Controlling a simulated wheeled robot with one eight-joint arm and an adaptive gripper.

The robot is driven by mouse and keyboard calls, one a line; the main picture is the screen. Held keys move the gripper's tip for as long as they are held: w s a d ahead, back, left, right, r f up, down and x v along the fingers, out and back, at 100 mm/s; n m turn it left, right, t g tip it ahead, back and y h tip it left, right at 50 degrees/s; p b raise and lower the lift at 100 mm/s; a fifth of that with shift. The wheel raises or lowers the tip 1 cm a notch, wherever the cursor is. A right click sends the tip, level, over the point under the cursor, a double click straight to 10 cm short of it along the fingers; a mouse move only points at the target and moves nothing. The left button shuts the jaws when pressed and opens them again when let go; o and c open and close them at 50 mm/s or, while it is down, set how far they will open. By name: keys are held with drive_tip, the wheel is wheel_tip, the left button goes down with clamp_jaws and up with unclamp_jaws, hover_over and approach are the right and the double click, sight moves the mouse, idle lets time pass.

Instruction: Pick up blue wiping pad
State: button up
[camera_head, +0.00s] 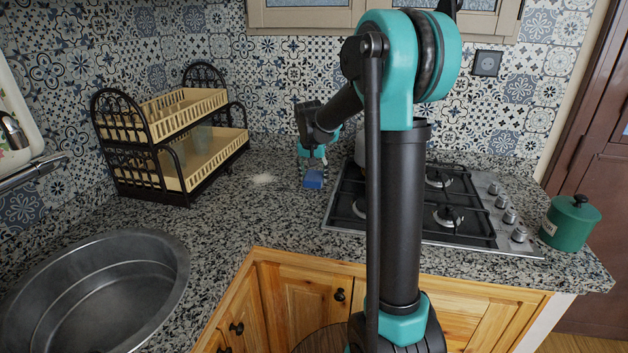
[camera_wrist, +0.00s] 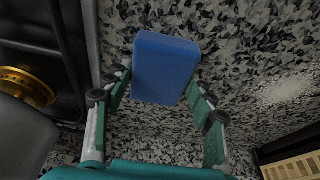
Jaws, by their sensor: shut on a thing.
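The blue wiping pad (camera_head: 314,179) is at the back of the granite counter, left of the stove, below my gripper (camera_head: 312,172). In the wrist view the blue wiping pad (camera_wrist: 165,68) is a plain block between the fingertips of my gripper (camera_wrist: 160,88). The fingers touch it on both sides, so my gripper is shut on it. Whether the pad is clear of the counter is hard to tell.
A white powdery patch (camera_head: 262,179) lies on the counter left of the pad. A black gas stove (camera_head: 345,212) is close on the right. A two-tier dish rack (camera_head: 190,185) stands at the left, a sink (camera_head: 165,262) in front of it. A green pot (camera_head: 570,222) stands far right.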

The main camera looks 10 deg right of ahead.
sight(314, 176)
wheel_tip(314, 176, up, 20)
drive_tip(key=shift+r, duration=0.25)
idle(0.6)
